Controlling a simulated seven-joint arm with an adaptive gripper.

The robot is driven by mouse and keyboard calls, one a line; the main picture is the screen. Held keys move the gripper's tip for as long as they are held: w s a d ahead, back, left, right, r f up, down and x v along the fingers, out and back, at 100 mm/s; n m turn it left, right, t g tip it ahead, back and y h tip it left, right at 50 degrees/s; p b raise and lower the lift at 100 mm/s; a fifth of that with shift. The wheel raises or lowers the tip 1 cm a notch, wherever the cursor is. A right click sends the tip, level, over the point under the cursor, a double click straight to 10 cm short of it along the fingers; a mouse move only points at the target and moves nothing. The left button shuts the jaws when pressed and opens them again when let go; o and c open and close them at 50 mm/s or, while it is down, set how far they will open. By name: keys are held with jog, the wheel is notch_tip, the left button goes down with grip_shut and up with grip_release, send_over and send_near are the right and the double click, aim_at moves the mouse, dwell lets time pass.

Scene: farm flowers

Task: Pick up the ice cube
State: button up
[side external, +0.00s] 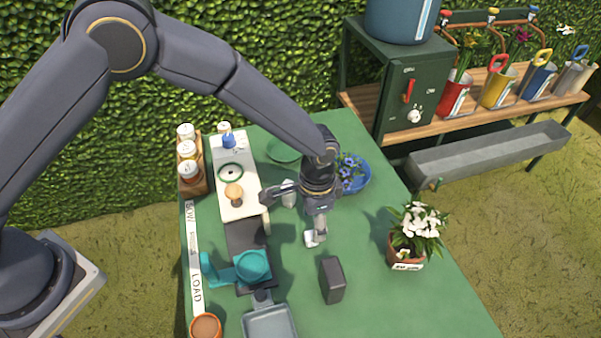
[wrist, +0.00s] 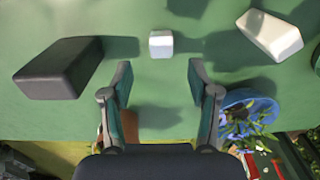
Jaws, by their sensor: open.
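The ice cube (wrist: 160,44), a small whitish cube, lies on the green table (wrist: 150,100) in the wrist view, ahead of my fingertips and roughly centred between them. In the side view a small pale block that appears to be the ice cube (side external: 310,240) shows at the lower end of my gripper (side external: 318,224), partly hidden by it. My gripper, also in the wrist view (wrist: 160,76), is open with nothing between its fingers. From these views I cannot tell its exact height above the table.
A dark block (wrist: 58,68) lies left of the cube and a larger white block (wrist: 270,35) right of it. A blue bowl of flowers (wrist: 245,108) and a potted white flower (side external: 413,238) stand nearby.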

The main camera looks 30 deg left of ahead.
notch_tip(320, 180, down, 6)
jog(key=shift+a, duration=0.15)
dwell(0.3)
jog(key=c, duration=1)
jog(key=shift+o, duration=0.2)
jog(key=shift+r, duration=0.15)
